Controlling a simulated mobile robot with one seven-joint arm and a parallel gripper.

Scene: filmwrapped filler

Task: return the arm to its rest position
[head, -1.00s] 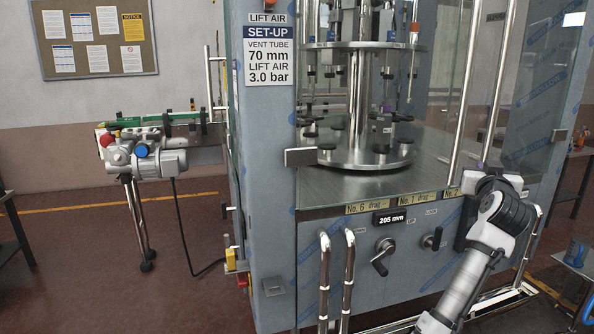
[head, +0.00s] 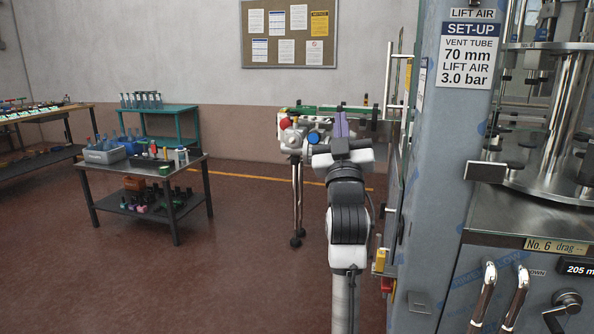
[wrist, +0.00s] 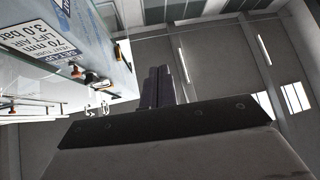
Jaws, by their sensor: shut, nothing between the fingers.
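My gripper (head: 340,125) is at the top of my raised arm, near the middle of the head view. Its two purple-grey fingers are together and point up, with nothing between them. In the wrist view the fingers (wrist: 157,87) stand side by side against the grey ceiling and upper wall. The gripper is apart from the filler machine (head: 432,180), to the left of its grey corner column. In the head view the gripper and wrist overlap the conveyor drive (head: 292,137) behind them and hide part of it.
A dark table (head: 185,166) with a bin and bottles stands left. Behind it is a teal table (head: 180,109). A workbench (head: 40,114) is at the far left. The red-brown floor (head: 240,270) between the tables and my arm is clear. Handles (head: 487,290) stick out from the machine front.

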